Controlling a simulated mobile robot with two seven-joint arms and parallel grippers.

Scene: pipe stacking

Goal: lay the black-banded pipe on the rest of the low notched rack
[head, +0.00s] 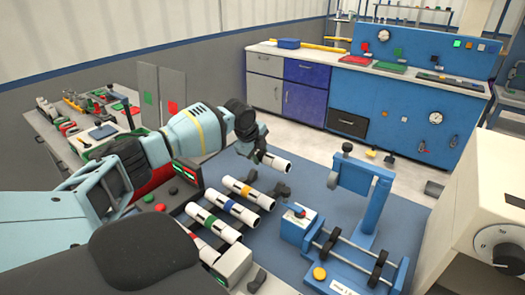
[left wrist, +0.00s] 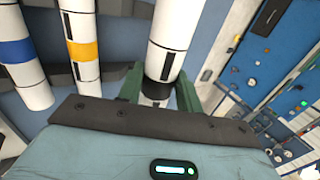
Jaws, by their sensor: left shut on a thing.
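My left gripper (head: 262,150) is shut on the black-banded pipe, a white pipe (head: 276,163) whose end sticks out past the fingers in the head view. In the left wrist view the pipe's black band (left wrist: 160,92) lies between the two green fingers (left wrist: 158,90), which partly hide it. The pipe is beside the orange-banded pipe (head: 237,185). I cannot tell whether it touches its dark holder. A low blue frame with dark supports (head: 350,262) stands at the lower right; I cannot tell for sure that it is the notched rack. My right gripper is not in view.
Blue-banded (head: 226,207), green-banded (head: 213,222) and red-banded (head: 203,245) pipes lie side by side near the orange one. A tall blue stand (head: 373,205) rises behind the low frame. A small blue-and-white box (head: 297,227) stands left of it. A pale machine (head: 485,215) closes off the right.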

